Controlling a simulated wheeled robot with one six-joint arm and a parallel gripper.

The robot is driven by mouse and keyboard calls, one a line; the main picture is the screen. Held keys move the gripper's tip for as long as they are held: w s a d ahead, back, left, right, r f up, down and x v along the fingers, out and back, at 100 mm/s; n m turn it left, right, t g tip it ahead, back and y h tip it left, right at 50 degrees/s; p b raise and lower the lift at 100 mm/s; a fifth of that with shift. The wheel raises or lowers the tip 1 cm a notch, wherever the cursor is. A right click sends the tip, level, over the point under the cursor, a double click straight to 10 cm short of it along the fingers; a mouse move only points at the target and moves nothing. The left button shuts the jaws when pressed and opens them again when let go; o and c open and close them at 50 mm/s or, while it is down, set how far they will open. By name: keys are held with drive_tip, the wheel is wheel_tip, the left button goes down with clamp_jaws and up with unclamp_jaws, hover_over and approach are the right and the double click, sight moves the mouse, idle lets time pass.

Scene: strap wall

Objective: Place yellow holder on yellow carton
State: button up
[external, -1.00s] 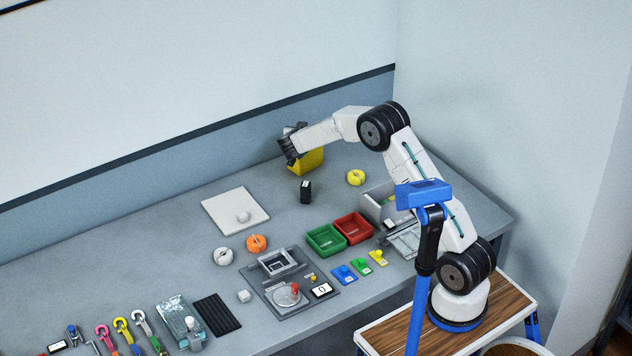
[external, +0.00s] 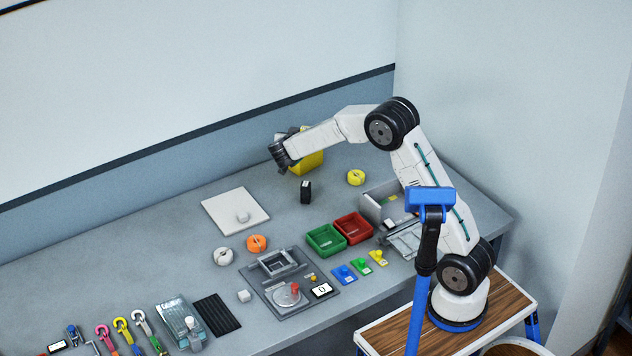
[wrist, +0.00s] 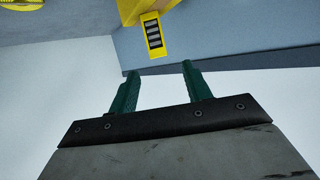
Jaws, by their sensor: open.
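The yellow carton (external: 309,162) stands at the back of the bench by the wall, partly hidden behind my arm. Its labelled part (wrist: 152,35) shows at the top of the wrist view. A round yellow piece (external: 356,177), which looks like the yellow holder, lies on the bench to the right of the carton. A yellow edge of it shows at the top left of the wrist view (wrist: 22,4). My gripper (wrist: 160,69) is open with nothing between its two green fingers. In the external view my gripper (external: 277,154) is at the carton's left, apart from the holder.
A black block (external: 306,191) stands in front of the carton. A white board (external: 225,213) lies to the left. Green (external: 325,240) and red (external: 353,227) bins and a grey open box (external: 371,208) are nearer. Orange (external: 256,243) and white (external: 222,256) round pieces lie in front.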

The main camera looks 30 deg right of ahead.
drive_tip(key=s+a+r+n+t+y, duration=0.1)
drive_tip(key=s+r+n+t+y, duration=0.15)
drive_tip(key=s+r+y, duration=0.35)
drive_tip(key=s+a+r+n+t+y, duration=0.1)
drive_tip(key=a+r+n+y, duration=0.15)
drive_tip(key=r, duration=0.65)
drive_tip(key=s+r+n+g+y, duration=0.1)
drive_tip(key=s+n+g+y, duration=0.2)
drive_tip(key=s, duration=0.7)
drive_tip(key=s+d+f+g, duration=0.3)
drive_tip(key=s, duration=0.9)
drive_tip(key=s+d+f+g+h, duration=0.1)
drive_tip(key=s+d+f+g, duration=0.2)
drive_tip(key=s, duration=1)
drive_tip(key=s+d+f+g+h, duration=0.1)
drive_tip(key=s+d+f+g, duration=0.2)
drive_tip(key=s, duration=0.9)
drive_tip(key=shift+s+d+f+n, duration=0.25)
drive_tip(key=shift+d+n, duration=0.15)
drive_tip(key=shift+d, duration=0.55)
